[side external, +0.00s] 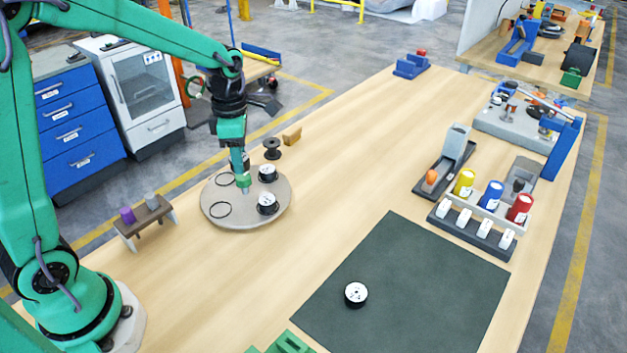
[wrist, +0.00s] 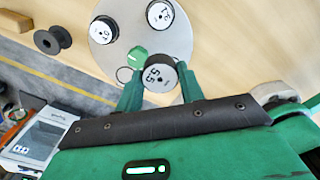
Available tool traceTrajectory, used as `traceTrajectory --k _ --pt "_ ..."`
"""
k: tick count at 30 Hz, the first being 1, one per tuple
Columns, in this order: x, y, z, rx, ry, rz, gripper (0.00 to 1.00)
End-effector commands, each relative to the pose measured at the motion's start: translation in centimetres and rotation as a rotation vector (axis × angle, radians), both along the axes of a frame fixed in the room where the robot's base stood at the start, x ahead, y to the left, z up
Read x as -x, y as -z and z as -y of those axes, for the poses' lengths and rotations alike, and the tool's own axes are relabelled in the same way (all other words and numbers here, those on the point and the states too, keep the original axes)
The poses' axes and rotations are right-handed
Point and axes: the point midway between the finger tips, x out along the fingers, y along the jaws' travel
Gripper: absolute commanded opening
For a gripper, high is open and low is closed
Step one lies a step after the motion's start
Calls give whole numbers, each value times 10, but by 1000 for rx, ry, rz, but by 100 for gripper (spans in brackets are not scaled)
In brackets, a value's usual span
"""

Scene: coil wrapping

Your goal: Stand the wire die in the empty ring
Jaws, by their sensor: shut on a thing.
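My gripper (side external: 240,168) points down over the round board (side external: 228,190). In the wrist view my gripper (wrist: 160,80) is shut on the wire die (wrist: 158,72), a dark cylinder with a white face marked 5.5. In the side view the held die is hard to make out. An empty black ring (side external: 220,210) lies at the board's front left, and another thin black ring (side external: 225,179) lies at its back left. Two white-faced dies, one at the back (side external: 267,173) and one at the front (side external: 267,203), stand on the board's right side. A green hexagon (wrist: 137,57) shows near the board's middle.
A black spool (side external: 272,149) stands just behind the board. A small brown stand (side external: 147,218) holding purple and grey pieces is at the left. A white-faced reel (side external: 355,294) stands on the dark mat (side external: 420,270). The table between board and mat is clear.

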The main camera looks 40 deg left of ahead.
Motion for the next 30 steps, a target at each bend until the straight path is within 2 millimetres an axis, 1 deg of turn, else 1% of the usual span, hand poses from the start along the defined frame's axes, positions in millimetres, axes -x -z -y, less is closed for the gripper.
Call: traceTrajectory --k 6,11,24,30 --pt "-1 2 -4 0 -2 1 7" --pt "-4 10 -17 1 -3 -1 7" --pt "-20 52 -85 0 -3 0 7" --pt "-26 66 -108 -1 0 1 7"
